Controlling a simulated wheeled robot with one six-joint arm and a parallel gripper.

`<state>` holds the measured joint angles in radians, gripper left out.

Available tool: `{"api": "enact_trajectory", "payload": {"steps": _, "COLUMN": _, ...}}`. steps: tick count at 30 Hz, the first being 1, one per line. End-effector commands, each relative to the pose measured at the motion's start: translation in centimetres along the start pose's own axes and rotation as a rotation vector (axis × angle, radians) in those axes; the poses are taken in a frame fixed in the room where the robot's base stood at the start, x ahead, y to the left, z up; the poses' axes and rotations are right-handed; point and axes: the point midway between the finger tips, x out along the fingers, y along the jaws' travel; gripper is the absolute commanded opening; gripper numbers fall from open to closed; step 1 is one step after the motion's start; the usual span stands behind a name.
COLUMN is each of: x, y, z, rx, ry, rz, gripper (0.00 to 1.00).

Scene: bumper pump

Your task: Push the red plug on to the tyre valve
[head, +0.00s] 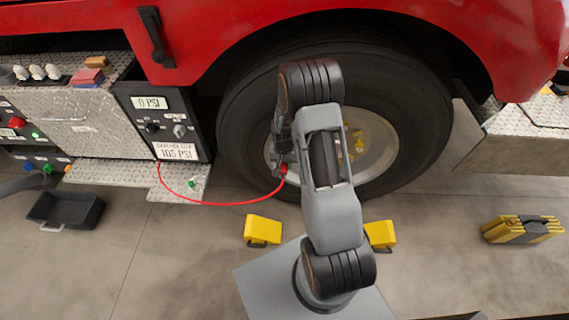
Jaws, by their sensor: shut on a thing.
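The red plug (283,169) is at the end of a red hose (222,203), in front of the lower left part of the tyre's wheel. My gripper (281,160) is shut on the plug, pointing down toward the wheel. The tyre (242,105) is large and black, with a pale metal rim (380,160) and yellow parts at its hub. My arm covers much of the wheel. I cannot make out the tyre valve, and whether the plug touches it cannot be told.
The hose runs from a pump panel (162,122) reading 0 PSI, with a 105 PSI label. Yellow wheel chocks (263,229) (381,234) stand before the tyre.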

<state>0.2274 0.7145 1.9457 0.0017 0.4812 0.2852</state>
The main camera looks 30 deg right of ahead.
Motion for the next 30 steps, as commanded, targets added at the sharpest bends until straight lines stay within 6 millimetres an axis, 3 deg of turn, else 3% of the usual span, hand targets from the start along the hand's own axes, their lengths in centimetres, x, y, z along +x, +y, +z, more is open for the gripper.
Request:
{"api": "enact_trajectory", "payload": {"steps": 27, "x": 0.01, "y": -0.01, "z": -0.80, "rx": 0.000, "ry": 0.001, "rz": 0.000, "gripper": 0.11}}
{"api": "enact_trajectory", "payload": {"steps": 28, "x": -0.01, "y": -0.01, "z": -0.80, "rx": 0.000, "ry": 0.001, "rz": 0.000, "gripper": 0.34}}
{"api": "enact_trajectory", "payload": {"steps": 30, "x": -0.02, "y": -0.01, "z": -0.79, "rx": 0.000, "ry": 0.001, "rz": 0.000, "gripper": 0.40}}
